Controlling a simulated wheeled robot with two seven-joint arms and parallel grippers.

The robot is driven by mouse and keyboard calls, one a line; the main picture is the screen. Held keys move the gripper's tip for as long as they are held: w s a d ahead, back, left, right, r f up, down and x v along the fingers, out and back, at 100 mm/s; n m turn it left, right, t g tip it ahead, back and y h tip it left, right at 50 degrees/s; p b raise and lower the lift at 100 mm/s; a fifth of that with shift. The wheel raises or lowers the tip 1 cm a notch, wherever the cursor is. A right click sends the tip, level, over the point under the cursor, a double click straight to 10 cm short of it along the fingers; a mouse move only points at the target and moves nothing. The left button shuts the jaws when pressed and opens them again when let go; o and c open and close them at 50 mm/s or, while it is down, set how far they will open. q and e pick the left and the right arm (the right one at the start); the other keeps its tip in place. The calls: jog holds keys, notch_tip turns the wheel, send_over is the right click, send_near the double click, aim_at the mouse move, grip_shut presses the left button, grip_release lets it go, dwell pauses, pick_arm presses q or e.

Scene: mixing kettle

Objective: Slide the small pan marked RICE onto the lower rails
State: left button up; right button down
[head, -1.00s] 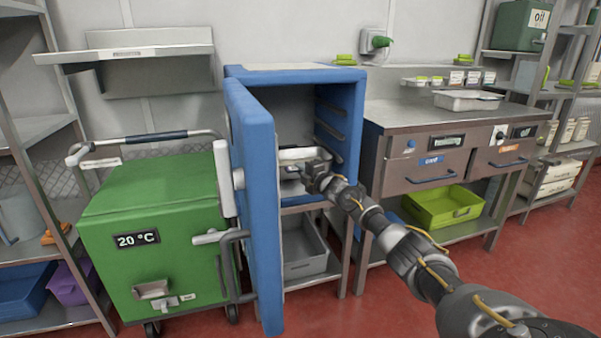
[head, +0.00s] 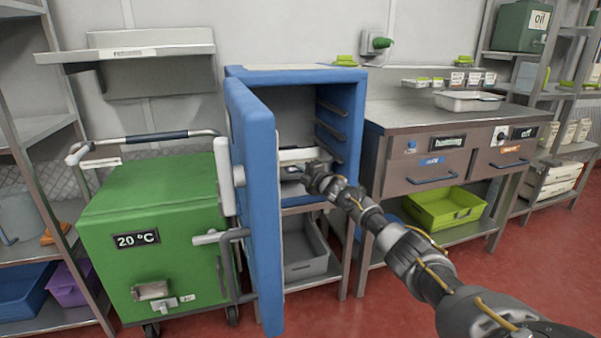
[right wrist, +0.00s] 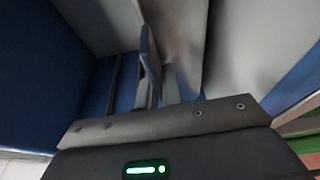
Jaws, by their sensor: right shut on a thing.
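A blue cabinet (head: 347,104) stands with its door (head: 252,200) swung open toward me, and rails (head: 331,124) run along its inner right wall. A pale metal pan (head: 300,155) is inside the cabinet at the lower rails, seen as a thin, near-level strip. No RICE marking can be read. My right gripper (head: 292,173) reaches into the cabinet and is shut on the pan's near side; the arm partly hides the contact. In the right wrist view my gripper (right wrist: 155,70) shows its fingers against a grey surface, with the blue cabinet wall at left. My left gripper is not in view.
A green 20 °C trolley (head: 155,240) stands left, close to the open door. A grey bin (head: 305,250) is on the shelf below the cabinet. A steel counter (head: 430,120) is at right, with a pan (head: 468,102) on top and a lime crate (head: 445,207) below.

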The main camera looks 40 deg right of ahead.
jog(key=shift+r, duration=0.25)
jog(key=c, duration=1.6)
grip_release()
jog(key=shift+o, duration=1)
jog(key=shift+f, duration=0.45)
jog(key=o, duration=0.4)
jog(key=shift+r, duration=0.2)
